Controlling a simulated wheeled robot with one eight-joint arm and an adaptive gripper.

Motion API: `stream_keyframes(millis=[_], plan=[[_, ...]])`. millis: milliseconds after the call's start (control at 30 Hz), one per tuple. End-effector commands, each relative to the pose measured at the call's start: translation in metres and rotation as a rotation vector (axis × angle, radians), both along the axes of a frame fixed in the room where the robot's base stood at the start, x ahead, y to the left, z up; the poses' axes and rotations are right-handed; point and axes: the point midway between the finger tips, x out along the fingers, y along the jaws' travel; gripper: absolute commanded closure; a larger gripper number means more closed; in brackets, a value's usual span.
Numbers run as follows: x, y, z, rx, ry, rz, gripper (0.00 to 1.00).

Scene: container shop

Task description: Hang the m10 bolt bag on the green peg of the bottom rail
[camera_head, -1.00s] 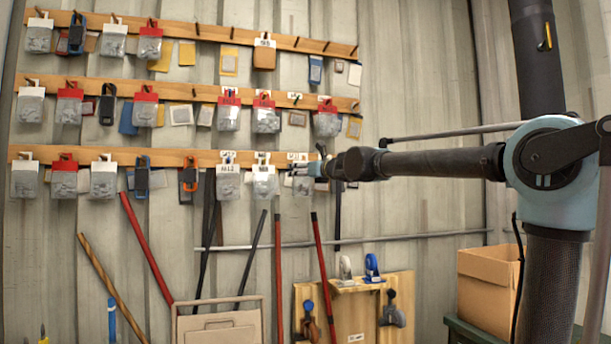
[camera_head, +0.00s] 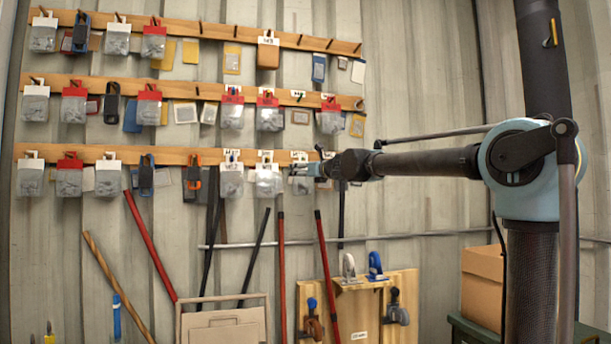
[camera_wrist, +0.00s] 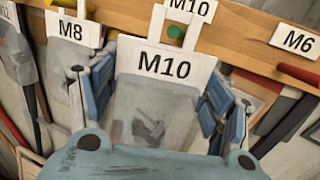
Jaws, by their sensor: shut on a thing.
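The m10 bolt bag (camera_wrist: 155,105) is a clear bag with a white header card marked M10, upright in the wrist view. My gripper (camera_wrist: 160,95) has its blue fingers at both sides of the bag and is shut on it. The green peg (camera_wrist: 175,32) shows as a round green end at the hole in the card's top tab. I cannot tell whether it passes through the hole. Behind it is the wooden bottom rail (camera_wrist: 235,35) with another M10 label (camera_wrist: 190,8). In the head view my gripper (camera_head: 308,170) is at the bottom rail's right end (camera_head: 205,156).
An M8 bag (camera_wrist: 75,35) hangs close on the left, near my finger. An M6 label (camera_wrist: 297,40) and a red peg (camera_wrist: 298,74) are on the right. Other bags fill the rails above, and red poles (camera_head: 328,270) lean below.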

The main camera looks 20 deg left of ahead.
Motion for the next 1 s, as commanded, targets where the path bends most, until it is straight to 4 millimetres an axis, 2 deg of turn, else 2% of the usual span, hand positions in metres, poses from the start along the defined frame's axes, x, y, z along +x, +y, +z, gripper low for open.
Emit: stream_keyframes(millis=[600,1000], plan=[[0.025,0.015,-0.003,0.0,0.0,0.0,0.54],[0.032,0.019,-0.006,0.0,0.0,0.0,0.54]])
